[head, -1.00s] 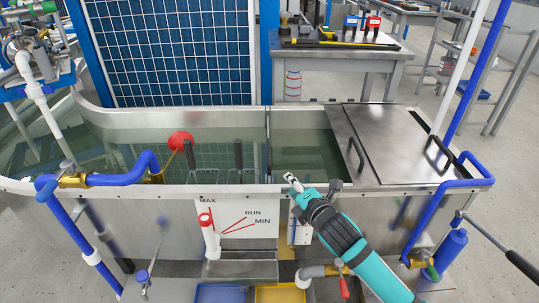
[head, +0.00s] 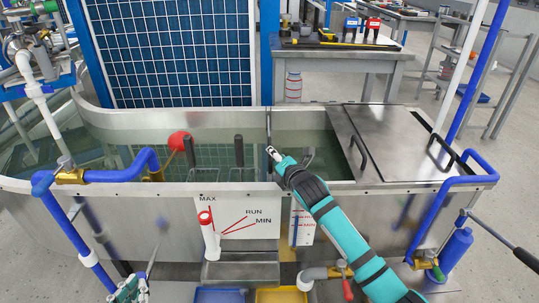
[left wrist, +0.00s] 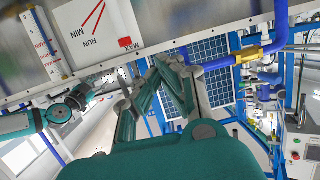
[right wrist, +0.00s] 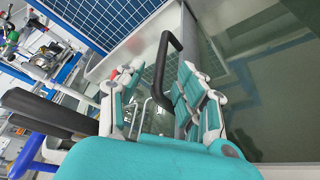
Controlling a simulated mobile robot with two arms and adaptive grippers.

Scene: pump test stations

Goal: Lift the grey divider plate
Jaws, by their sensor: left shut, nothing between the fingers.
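The grey divider plate (head: 269,122) stands across the water tank and shows nearly edge-on in the head view. In the right wrist view a black U-shaped handle (right wrist: 167,58) rises in front of a pale grey surface, which may be the plate.
Black basket handles (head: 239,151) and a red float ball (head: 179,141) stand left of the plate. A metal lid (head: 405,140) covers the tank's right end. Blue pipes (head: 125,178) run along the front left. Open water lies between plate and lid.

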